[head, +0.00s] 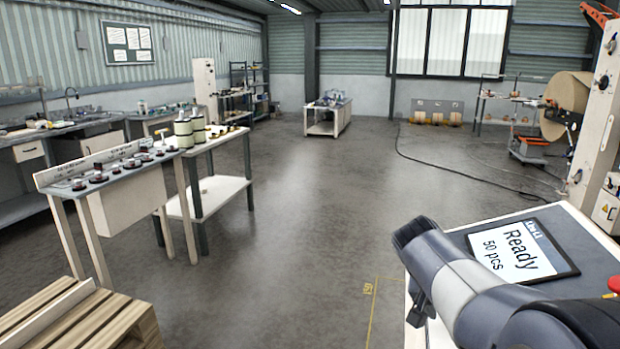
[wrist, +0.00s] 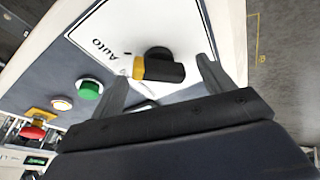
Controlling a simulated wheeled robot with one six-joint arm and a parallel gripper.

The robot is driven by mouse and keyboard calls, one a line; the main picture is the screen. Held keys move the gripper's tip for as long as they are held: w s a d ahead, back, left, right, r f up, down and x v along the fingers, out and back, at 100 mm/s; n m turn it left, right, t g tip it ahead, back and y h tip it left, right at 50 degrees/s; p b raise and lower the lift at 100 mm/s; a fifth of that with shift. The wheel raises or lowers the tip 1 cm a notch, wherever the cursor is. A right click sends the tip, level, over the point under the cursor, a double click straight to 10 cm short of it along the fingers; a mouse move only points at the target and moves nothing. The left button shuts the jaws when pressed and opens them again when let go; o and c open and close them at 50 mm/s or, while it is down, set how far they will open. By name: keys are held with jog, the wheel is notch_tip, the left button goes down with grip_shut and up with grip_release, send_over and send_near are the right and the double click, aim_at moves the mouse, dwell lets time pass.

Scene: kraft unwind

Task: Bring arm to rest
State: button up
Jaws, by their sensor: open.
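My gripper (wrist: 160,69) is open in the wrist view, with one finger on each side of a black and yellow selector knob (wrist: 168,72). The knob sits on a white plate marked "Auto" (wrist: 110,35). I cannot tell whether the fingers touch it. In the head view my arm reaches over the control console (head: 590,245) at the lower right. The gripper's fingers are hidden there.
The console carries a screen (head: 515,252) reading "Ready 50 pcs". Green (wrist: 89,89) and red (wrist: 33,132) buttons lie beside the knob. A table with spools (head: 185,132) and a wooden pallet (head: 85,315) stand left. The middle floor is clear.

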jog(key=n+p, duration=0.2)
jog(key=n+y+p, duration=0.1)
jog(key=n, duration=0.1)
jog(key=n+y+p, duration=0.1)
jog(key=n+p, duration=0.1)
jog(key=shift+s+d+r+p, duration=0.1)
jog(key=shift+d+r+p, duration=0.05)
jog(key=shift+r+p, duration=0.15)
jog(key=n+p, duration=0.2)
jog(key=n+y+p, duration=0.1)
jog(key=n+p, duration=0.2)
jog(key=shift+d+f+n+y, duration=0.1)
jog(key=shift+n+y, duration=0.2)
jog(key=shift+v, duration=0.8)
